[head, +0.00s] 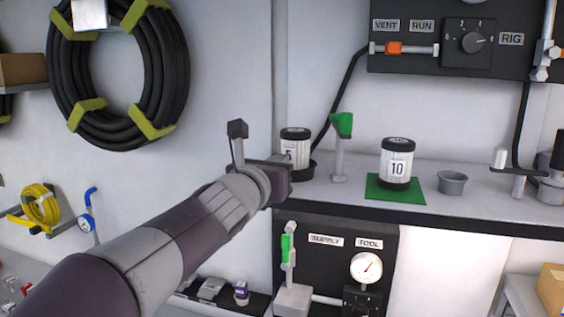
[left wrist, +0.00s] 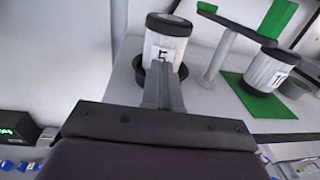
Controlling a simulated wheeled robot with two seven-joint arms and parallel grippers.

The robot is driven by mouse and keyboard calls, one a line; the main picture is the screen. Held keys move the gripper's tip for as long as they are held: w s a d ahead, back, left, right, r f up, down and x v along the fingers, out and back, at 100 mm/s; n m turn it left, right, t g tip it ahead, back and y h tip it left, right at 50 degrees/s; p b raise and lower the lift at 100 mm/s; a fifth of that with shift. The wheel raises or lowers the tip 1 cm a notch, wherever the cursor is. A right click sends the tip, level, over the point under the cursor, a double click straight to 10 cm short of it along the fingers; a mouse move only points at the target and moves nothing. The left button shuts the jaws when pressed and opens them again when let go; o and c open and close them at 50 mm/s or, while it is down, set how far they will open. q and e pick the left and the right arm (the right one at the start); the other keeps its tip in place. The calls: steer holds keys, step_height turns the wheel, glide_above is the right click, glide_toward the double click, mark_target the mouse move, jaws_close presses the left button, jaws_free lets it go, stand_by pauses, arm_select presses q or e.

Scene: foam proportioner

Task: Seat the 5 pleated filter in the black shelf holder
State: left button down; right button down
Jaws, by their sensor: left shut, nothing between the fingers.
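The white pleated filter marked 5 (head: 296,145), with black end caps, stands upright at the shelf's left end. It also shows in the left wrist view (left wrist: 166,38). The black shelf holder (head: 312,169) shows as a round rim around its base, and also in the left wrist view (left wrist: 139,73). My gripper hides part of the filter's bottom, so I cannot tell how deep it sits. My left gripper (head: 287,162) is shut and empty, its fingers (left wrist: 163,78) pointing at the filter from the near side. My right gripper is out of view.
A filter marked 10 (head: 397,165) stands on a green mat (head: 376,192) to the right. A green-handled valve post (head: 339,150) rises between the two filters. A grey cup (head: 452,183) stands farther right. A black hose hangs behind the filter.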

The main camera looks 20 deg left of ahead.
arm_select(q)
steer(key=shift+w+d, duration=0.1)
steer(key=shift+w, duration=0.4)
steer(key=shift+w+d, duration=0.35)
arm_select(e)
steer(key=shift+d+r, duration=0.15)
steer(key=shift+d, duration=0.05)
arm_select(q)
steer(key=shift+w+a, duration=0.1)
steer(key=shift+a, duration=0.1)
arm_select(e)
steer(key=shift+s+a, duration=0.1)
